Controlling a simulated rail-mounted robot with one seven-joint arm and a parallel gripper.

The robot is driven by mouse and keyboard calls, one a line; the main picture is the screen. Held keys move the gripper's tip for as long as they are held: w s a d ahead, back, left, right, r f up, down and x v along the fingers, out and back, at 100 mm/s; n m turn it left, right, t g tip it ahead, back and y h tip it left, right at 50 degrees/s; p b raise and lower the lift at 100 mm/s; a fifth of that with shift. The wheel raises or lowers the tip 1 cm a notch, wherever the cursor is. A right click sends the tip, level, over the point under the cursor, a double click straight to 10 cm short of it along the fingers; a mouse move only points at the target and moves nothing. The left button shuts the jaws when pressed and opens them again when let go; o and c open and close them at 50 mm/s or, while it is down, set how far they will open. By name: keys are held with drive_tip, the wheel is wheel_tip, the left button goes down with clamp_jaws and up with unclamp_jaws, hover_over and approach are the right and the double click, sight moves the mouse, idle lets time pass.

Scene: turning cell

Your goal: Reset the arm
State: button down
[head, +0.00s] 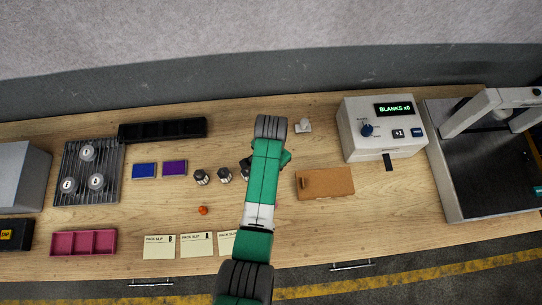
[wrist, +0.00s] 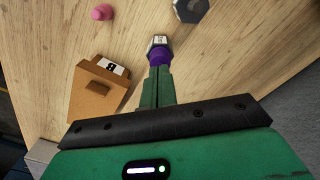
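My gripper (wrist: 158,72) has green fingers, which lie close together in the wrist view. A small piece with a purple band (wrist: 159,56) and a grey top with a white label is right at the fingertips. I cannot tell whether the fingers grip it or only stand in front of it. In the head view my green arm reaches over the middle of the wooden table (head: 370,225); the fingers are hidden under it there.
Small dark pieces (head: 201,177) stand left of the arm, near a blue pad (head: 144,170) and a purple pad (head: 175,168). A brown board (head: 335,181) and the BLANKS counter box (head: 375,133) are to the right. Pack slips (head: 159,246) lie along the front. The front right is clear.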

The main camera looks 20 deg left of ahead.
wheel_tip(320, 180, up, 9)
drive_tip(key=p, duration=0.6)
drive_tip(key=shift+p, duration=0.35)
idle(0.4)
